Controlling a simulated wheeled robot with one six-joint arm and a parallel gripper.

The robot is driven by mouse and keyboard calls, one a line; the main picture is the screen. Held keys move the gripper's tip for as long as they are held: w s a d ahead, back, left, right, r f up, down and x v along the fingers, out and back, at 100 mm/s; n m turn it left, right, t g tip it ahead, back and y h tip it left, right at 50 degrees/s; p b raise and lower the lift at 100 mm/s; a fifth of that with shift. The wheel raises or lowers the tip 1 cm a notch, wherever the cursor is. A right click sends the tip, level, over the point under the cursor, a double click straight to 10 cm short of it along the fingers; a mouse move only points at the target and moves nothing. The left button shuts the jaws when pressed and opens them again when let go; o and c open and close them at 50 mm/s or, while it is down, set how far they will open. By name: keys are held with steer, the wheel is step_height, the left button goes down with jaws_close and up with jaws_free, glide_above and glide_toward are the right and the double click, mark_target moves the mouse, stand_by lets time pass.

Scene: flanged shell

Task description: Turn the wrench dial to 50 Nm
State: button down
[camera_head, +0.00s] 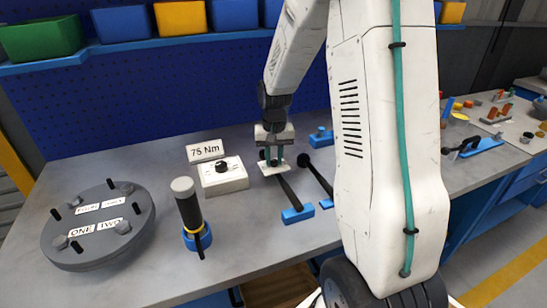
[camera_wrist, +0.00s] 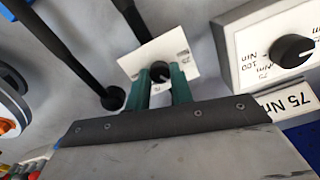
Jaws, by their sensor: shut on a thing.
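The wrench (camera_head: 288,189) has a black shaft running from a white dial plate (camera_head: 274,169) toward a blue holder (camera_head: 297,214) on the bench. My gripper (camera_head: 275,158) points down at the plate. In the wrist view its two green fingers (camera_wrist: 161,86) are shut on the knob, one on each side. The fingers hide part of the knob and scale, so the setting it points to cannot be read.
A white box (camera_head: 224,182) with a black knob stands left of the wrench, with a "75 Nm" sign (camera_head: 206,150) behind it. A second black wrench (camera_head: 318,176) lies close on the right. A grey flanged disc (camera_head: 98,222) and a black upright tool (camera_head: 188,210) stand left.

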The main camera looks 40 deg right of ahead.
mark_target(274, 161)
stand_by(0.4)
steer(key=c, duration=1.2)
jaws_free()
step_height(274, 161, up, 8)
steer(key=shift+f, duration=0.1)
